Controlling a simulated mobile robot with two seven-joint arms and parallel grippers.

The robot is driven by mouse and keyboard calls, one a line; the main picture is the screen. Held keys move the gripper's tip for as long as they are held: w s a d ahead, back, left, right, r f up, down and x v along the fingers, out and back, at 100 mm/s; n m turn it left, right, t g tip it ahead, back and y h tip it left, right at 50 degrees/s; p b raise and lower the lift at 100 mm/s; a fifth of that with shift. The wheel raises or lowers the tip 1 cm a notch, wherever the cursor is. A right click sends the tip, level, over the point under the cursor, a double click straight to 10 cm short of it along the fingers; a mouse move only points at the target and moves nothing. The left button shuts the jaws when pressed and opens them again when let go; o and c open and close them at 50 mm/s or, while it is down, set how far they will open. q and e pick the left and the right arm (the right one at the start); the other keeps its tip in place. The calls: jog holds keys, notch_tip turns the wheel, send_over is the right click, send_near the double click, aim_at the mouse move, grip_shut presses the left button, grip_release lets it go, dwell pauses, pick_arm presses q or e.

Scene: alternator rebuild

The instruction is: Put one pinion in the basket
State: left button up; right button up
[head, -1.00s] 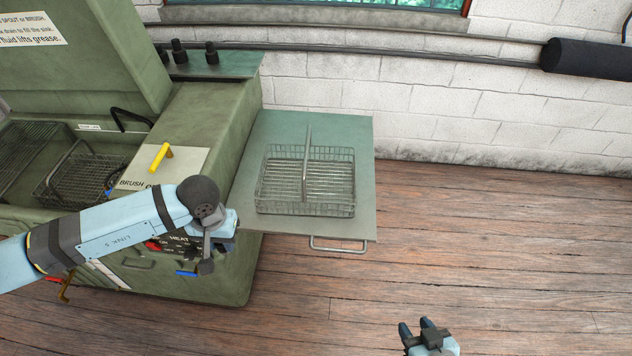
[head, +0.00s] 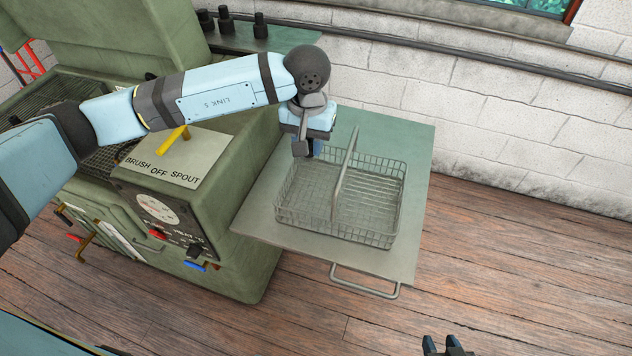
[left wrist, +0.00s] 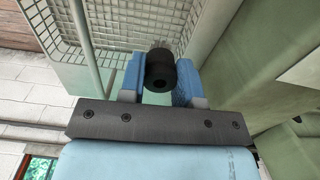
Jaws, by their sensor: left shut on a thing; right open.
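The wire basket (head: 320,222) with a tall middle handle sits on the green side shelf in the head view, and its mesh also fills the upper left of the left wrist view (left wrist: 112,30). My left gripper (head: 307,150) is over the basket's back-left edge. In the left wrist view it is shut on a dark, short cylindrical pinion (left wrist: 161,70), held between the two blue fingers. The pinion is above the basket, near its rim. In the head view the pinion is mostly hidden by the gripper. My right gripper (head: 446,345) is open and empty at the bottom edge, away from the shelf.
The green shelf (head: 262,212) has a pull handle (head: 365,283) at its front. A green parts washer (head: 230,240) with a yellow lever (head: 174,139) stands left of it. Wooden floor is free to the right, with a brick wall behind.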

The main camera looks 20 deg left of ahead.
pick_arm(q)
notch_tip(320, 180, down, 9)
jog(key=shift+w+f+p, duration=0.1)
jog(key=shift+p, duration=0.3)
notch_tip(320, 180, down, 3)
jog(key=shift+f, duration=0.55)
jog(key=shift+f, duration=0.15)
jog(key=o, duration=1)
